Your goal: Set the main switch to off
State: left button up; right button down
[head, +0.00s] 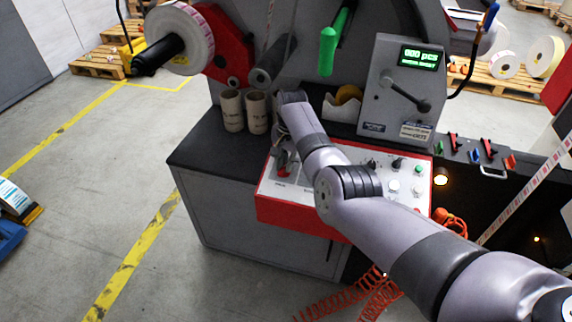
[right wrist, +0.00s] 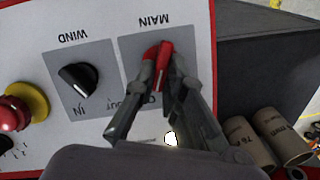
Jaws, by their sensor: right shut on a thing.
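The main switch (right wrist: 163,52) is a red knob on a grey plate marked MAIN, upside down in the right wrist view. My right gripper (right wrist: 162,74) is shut on this knob, with one finger on each side. The fingers hide part of the knob and most of its position marks, so I cannot tell its setting. In the head view my right gripper (head: 283,163) is at the left end of the white-topped red control panel (head: 300,216), and my arm covers part of the panel. My left gripper is not in view.
In the right wrist view, a black WIND knob (right wrist: 78,78) and a red button with a yellow collar (right wrist: 14,114) sit beside the switch. Cardboard cores (head: 232,110) stand behind the panel. The counter box (head: 400,88) shows a lit green display.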

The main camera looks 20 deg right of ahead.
jog(key=shift+w+f+n+b, duration=0.1)
jog(key=shift+f+n+b, duration=0.05)
jog(key=shift+n+b, duration=0.6)
jog(key=n+b, duration=0.2)
jog(key=n+h+b, duration=0.1)
jog(key=n+b, duration=0.1)
jog(key=n+g+b, duration=0.1)
jog(key=n+b, duration=0.1)
jog(key=shift+w+a+f+h+b, duration=0.1)
jog(key=shift+w+a+h+b, duration=0.05)
jog(key=shift+a+h+b, duration=0.2)
jog(key=shift+a+r+n+h+b, duration=0.1)
jog(key=shift+n+h+b, duration=0.05)
jog(key=shift+n+b, duration=0.55)
jog(key=shift+r+n+h+b, duration=0.1)
jog(key=shift+n+b, duration=0.55)
jog(key=shift+b, duration=0.05)
jog(key=c, duration=1.7)
grip_release()
jog(key=shift+o, duration=0.2)
